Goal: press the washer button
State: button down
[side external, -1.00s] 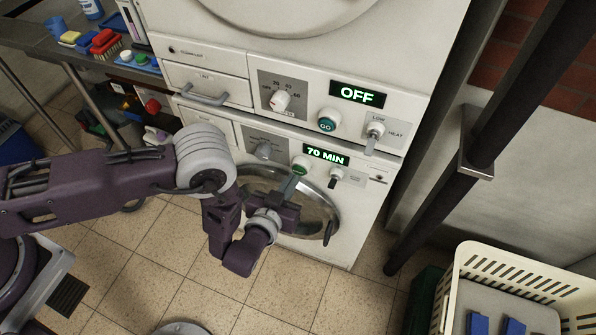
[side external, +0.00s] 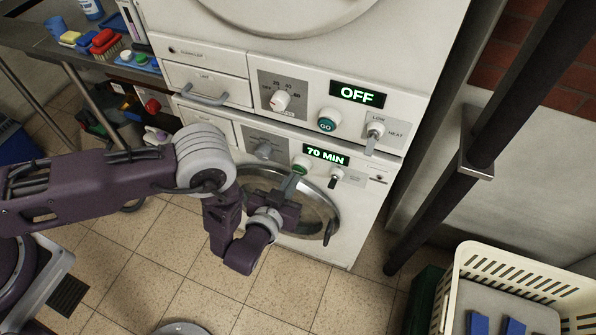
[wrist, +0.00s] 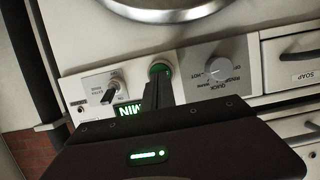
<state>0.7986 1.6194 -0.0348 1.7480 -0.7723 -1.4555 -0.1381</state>
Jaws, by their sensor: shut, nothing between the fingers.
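The washer (side external: 345,240) is the lower white machine, with a round glass door. Its round green button (side external: 301,162) sits on the control panel beside a lit display (side external: 326,155) reading 70 MIN. The button also shows in the wrist view (wrist: 159,69), its lower part hidden behind my fingers. My gripper (side external: 291,182) is shut and empty, its fingertips right by the button in front of the panel. In the wrist view my gripper (wrist: 157,86) points at the button; I cannot tell whether it touches.
Above stands a dryer with a GO button (side external: 327,120) and a display (side external: 357,94) reading OFF. A knob (side external: 264,149) and a lever switch (side external: 336,177) flank the washer's button. A cream basket (side external: 470,262) stands at right, beyond a dark post (side external: 440,190).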

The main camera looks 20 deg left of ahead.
jog(key=shift+w+f, duration=0.2)
jog(key=shift+w, duration=0.45)
jog(key=v, duration=0.9)
dwell(0.4)
